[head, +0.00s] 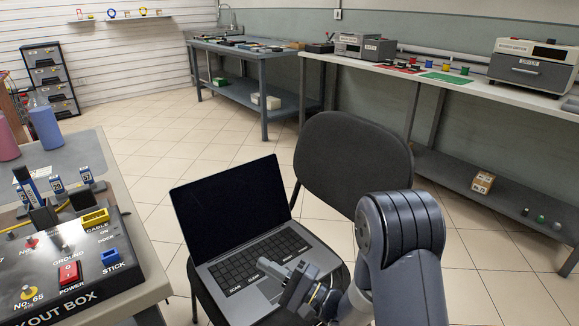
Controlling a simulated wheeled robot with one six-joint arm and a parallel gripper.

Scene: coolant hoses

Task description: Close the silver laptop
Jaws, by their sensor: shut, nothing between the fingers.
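The silver laptop (235,225) rests on the seat of a dark chair in the head view. Its lid stands up and open, with a black screen facing me and the keyboard (259,262) bare. My gripper (281,270) is shut and empty. It appears over the front right part of the laptop's base, in front of the raised lid. Whether it touches the base I cannot tell. My gripper and arm hide part of the laptop's front right corner.
The chair's backrest (352,160) rises behind and right of the laptop. A table with a lockout box (75,265) stands close on the left. Workbenches (270,62) line the back and right walls. Tiled floor (150,160) is open between them.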

